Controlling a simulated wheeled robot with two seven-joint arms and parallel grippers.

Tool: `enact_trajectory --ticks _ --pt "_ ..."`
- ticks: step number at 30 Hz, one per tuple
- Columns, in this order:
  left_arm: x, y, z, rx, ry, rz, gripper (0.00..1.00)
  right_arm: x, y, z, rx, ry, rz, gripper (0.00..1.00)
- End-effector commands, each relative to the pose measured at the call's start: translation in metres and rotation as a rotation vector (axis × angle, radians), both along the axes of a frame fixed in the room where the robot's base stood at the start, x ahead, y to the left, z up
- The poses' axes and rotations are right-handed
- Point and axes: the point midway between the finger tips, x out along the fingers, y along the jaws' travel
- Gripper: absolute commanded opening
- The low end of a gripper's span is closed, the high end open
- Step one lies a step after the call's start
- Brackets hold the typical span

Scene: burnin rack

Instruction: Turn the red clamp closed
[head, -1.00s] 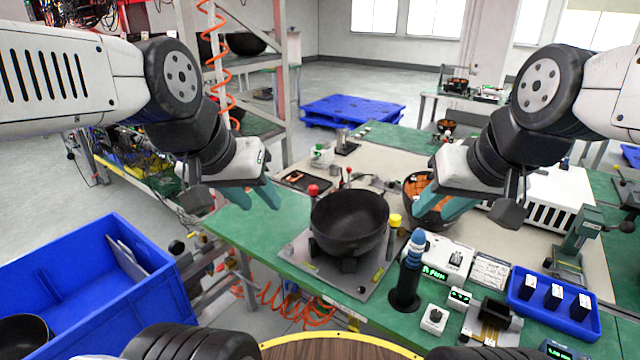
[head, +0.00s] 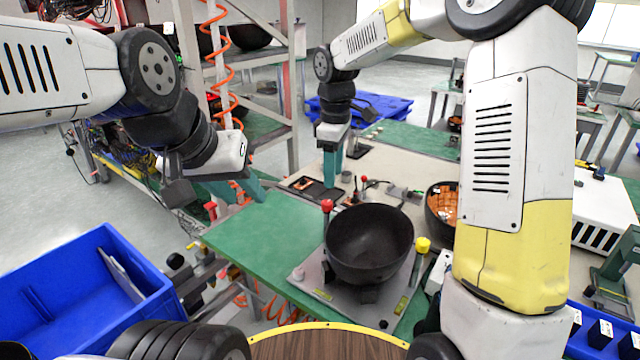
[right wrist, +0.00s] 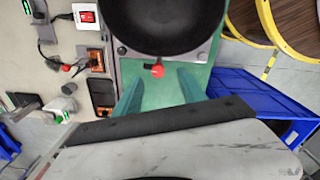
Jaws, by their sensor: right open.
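The red clamp (head: 327,206) is a red knob on an upright post at the far left of the fixture plate (head: 312,272), beside a black bowl (head: 350,250). In the right wrist view the red clamp (right wrist: 157,71) shows at the bowl's rim, ahead of and between the fingertips. My right gripper (head: 331,180) points down, open and empty, behind and above the clamp in the head view. Its teal fingers (right wrist: 160,80) are spread apart in the wrist view, with no clear contact. My left gripper (head: 244,192) is open and empty over the bench's left edge.
A yellow knob (head: 422,244) stands at the plate's right. A second bowl with orange contents (head: 440,205) is behind my right arm. A blue bin (head: 90,290) is at lower left. A black tray (head: 318,188) lies near my right gripper. Green bench surface left of the plate is clear.

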Motion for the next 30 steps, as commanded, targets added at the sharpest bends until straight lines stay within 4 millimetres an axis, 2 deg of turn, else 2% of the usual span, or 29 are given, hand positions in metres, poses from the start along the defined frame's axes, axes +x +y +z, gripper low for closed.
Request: enact_trajectory --ticks 3,8,21,30 --pt "0.000 0.000 0.000 0.000 0.000 0.000 0.36 0.009 0.010 -0.012 -0.006 0.021 0.053 0.48" --pt "0.000 0.000 0.000 0.000 0.000 0.000 0.36 0.010 0.012 -0.024 -0.008 0.031 0.072 0.48" --pt "0.000 0.000 0.000 0.000 0.000 0.000 0.36 0.010 0.011 -0.087 -0.007 0.030 0.068 0.48" --pt "0.000 0.000 0.000 0.000 0.000 0.000 0.36 0.010 0.011 -0.094 -0.007 0.027 0.068 0.48"
